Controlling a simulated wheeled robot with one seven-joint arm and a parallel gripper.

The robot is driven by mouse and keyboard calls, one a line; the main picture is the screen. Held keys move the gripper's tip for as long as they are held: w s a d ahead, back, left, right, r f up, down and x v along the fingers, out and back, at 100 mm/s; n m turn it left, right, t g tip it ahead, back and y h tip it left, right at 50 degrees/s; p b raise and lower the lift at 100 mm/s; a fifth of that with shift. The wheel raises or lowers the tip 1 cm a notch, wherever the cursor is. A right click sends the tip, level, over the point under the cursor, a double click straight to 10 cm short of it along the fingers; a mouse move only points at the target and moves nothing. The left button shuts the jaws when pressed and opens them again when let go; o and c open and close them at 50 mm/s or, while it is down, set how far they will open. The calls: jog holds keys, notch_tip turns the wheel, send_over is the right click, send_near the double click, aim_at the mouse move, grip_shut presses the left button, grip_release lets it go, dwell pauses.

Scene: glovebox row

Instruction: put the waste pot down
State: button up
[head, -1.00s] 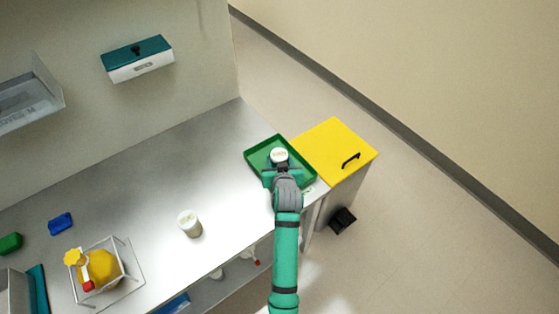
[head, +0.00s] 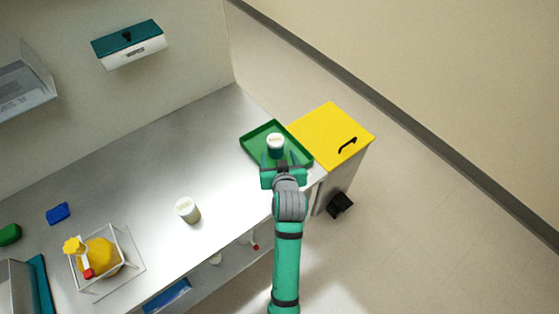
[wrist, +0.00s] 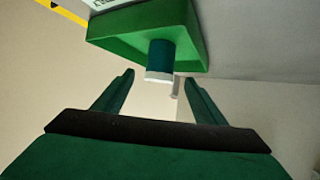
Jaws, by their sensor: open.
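The waste pot, a teal-sided pot with a white lid (head: 275,145), stands upright in the green tray (head: 250,152) at the bench's right end. In the wrist view the pot (wrist: 160,58) shows ahead of my fingers, with the tray (wrist: 115,45) behind it. My gripper (head: 280,159) is open and empty on the near side of the pot. In the wrist view its two fingers (wrist: 159,80) are spread, with a gap between them and the pot. The pot's underside is hidden.
A yellow-topped cabinet (head: 328,130) stands right of the tray. A second white-lidded pot (head: 187,210) is on the bench, with a wire-framed yellow bottle (head: 100,253) and a blue item (head: 58,213) further left.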

jog(key=shift+m+t+h, duration=0.3)
jog(key=s+f, duration=0.1)
jog(key=s, duration=0.2)
jog(key=s+f, duration=0.2)
jog(key=s, duration=0.2)
jog(key=s+f, duration=0.1)
jog(key=s, duration=0.3)
jog(key=shift+s+f, duration=0.15)
jog(key=shift+s, duration=0.05)
jog(key=s+r+t, duration=0.1)
jog(key=s+r, duration=0.1)
jog(key=s, duration=1.2)
jog(key=s+r+t, duration=0.1)
jog(key=s+r, duration=0.2)
jog(key=s, duration=1.2)
jog(key=shift+a+t+h, duration=0.3)
jog(key=shift+a, duration=0.1)
